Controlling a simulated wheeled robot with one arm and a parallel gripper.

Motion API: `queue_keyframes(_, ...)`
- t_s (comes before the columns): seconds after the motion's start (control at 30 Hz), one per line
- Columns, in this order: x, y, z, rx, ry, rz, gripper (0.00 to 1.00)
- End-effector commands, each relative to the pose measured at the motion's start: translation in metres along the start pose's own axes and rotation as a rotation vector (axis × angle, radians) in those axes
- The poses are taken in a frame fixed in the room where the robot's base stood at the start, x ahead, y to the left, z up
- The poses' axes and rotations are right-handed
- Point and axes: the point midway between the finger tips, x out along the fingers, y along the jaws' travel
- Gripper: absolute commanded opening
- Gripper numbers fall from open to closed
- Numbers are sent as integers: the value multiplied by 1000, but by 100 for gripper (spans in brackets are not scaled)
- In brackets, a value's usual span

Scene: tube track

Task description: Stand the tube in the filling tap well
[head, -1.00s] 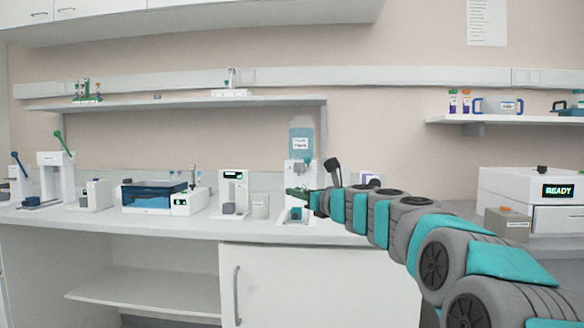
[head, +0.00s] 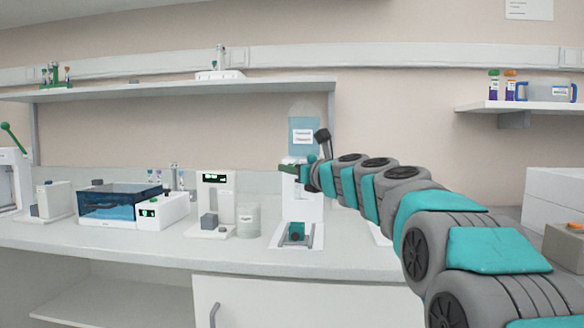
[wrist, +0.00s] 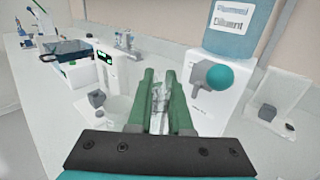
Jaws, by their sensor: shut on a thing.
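The filling tap is a white stand (head: 312,205) with a blue bottle (head: 303,148) on top. In the wrist view its white body (wrist: 198,105) and teal knob (wrist: 219,77) are just right of the fingers. Its low base (head: 281,243) carries a dark and teal part (head: 297,232); I cannot make out the well's opening. My gripper (head: 288,167) is level with the stand's top, well above the base. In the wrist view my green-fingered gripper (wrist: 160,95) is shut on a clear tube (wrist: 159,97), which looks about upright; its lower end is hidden.
Left of the tap stand a beaker (head: 248,219), a white device with a display (head: 215,195) and a blue water bath (head: 120,203). A shelf (head: 180,88) runs above. The counter front (head: 340,258) is bare near the tap.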

Motion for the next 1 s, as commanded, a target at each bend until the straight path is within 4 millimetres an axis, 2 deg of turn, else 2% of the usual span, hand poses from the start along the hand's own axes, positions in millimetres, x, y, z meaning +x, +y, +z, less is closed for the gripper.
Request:
queue_keyframes(0.17,0,1,-8,1,-1,3,0)
queue_keyframes(0.4,1,1,-33,1,3,3,0)
queue_keyframes(0.53,0,1,-41,0,1,2,0)
queue_keyframes(1.0,0,0,-47,0,0,1,0)
